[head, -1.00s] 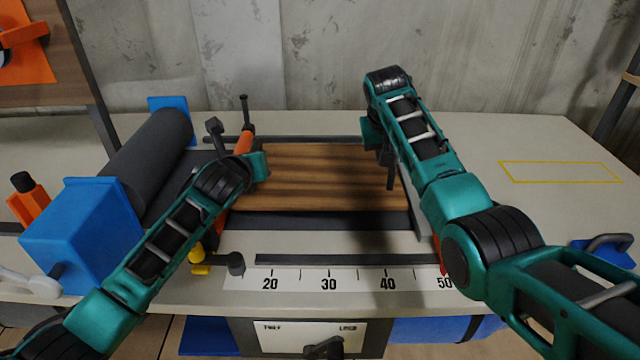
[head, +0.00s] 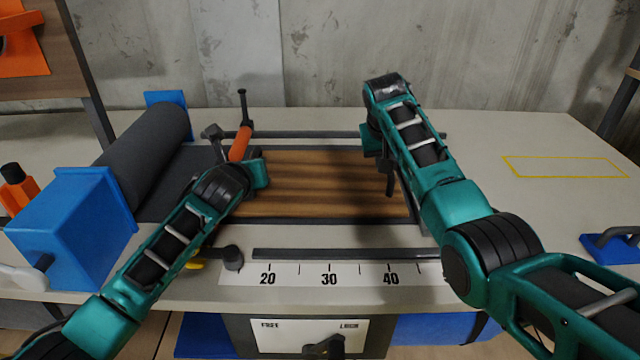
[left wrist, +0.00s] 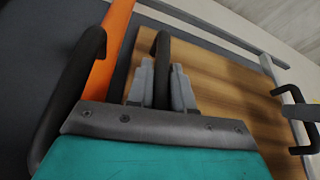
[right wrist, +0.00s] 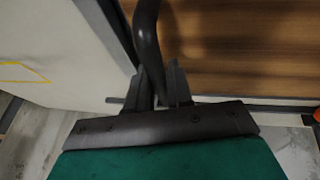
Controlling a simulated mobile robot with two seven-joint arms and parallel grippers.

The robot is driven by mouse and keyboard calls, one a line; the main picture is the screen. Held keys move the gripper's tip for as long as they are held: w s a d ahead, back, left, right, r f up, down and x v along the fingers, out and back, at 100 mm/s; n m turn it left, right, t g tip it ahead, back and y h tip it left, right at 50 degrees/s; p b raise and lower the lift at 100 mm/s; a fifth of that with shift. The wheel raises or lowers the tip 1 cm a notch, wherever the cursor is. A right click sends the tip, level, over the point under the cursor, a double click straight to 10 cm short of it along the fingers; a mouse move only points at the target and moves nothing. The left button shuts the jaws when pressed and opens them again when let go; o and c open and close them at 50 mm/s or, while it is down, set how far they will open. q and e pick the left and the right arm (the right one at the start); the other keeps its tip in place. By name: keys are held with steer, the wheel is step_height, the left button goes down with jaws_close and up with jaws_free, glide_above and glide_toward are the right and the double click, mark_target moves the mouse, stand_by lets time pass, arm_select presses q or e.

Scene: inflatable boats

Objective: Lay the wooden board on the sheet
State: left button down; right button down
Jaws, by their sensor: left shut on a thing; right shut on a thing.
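The wooden board (head: 320,185), brown with striped grain, lies flat over the dark grey sheet (head: 180,172); a thin strip of sheet shows along its front edge. I cannot tell whether it touches the sheet. My left gripper (left wrist: 163,95) is shut on a dark handle (left wrist: 163,50) at the board's left end. My right gripper (right wrist: 160,90) is shut on a dark handle (right wrist: 148,35) at its right end. The board also shows in the left wrist view (left wrist: 225,90) and the right wrist view (right wrist: 240,50). My arms cover both ends in the head view.
A dark roll (head: 145,145) in blue holders (head: 80,215) stands at the left. An orange bar (head: 240,145) is close beside the board's left end. A numbered scale (head: 330,274) runs along the table front.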

arm_select(q)
steer(key=shift+f+b, duration=0.45)
steer(key=shift+f, duration=0.1)
arm_select(e)
steer(key=shift+f, duration=0.55)
arm_select(q)
steer(key=c, duration=1.5)
jaws_free()
steer(key=shift+f, duration=0.2)
arm_select(e)
steer(key=c, duration=1.5)
jaws_free()
steer(key=shift+f, duration=0.2)
arm_select(q)
steer(key=shift+o, duration=0.8)
steer(key=shift+r, duration=0.1)
arm_select(e)
steer(key=shift+o, duration=0.8)
steer(key=shift+r, duration=0.15)
arm_select(q)
steer(key=o, duration=0.3)
arm_select(e)
steer(key=o, duration=0.3)
arm_select(q)
steer(key=shift+r, duration=0.1)
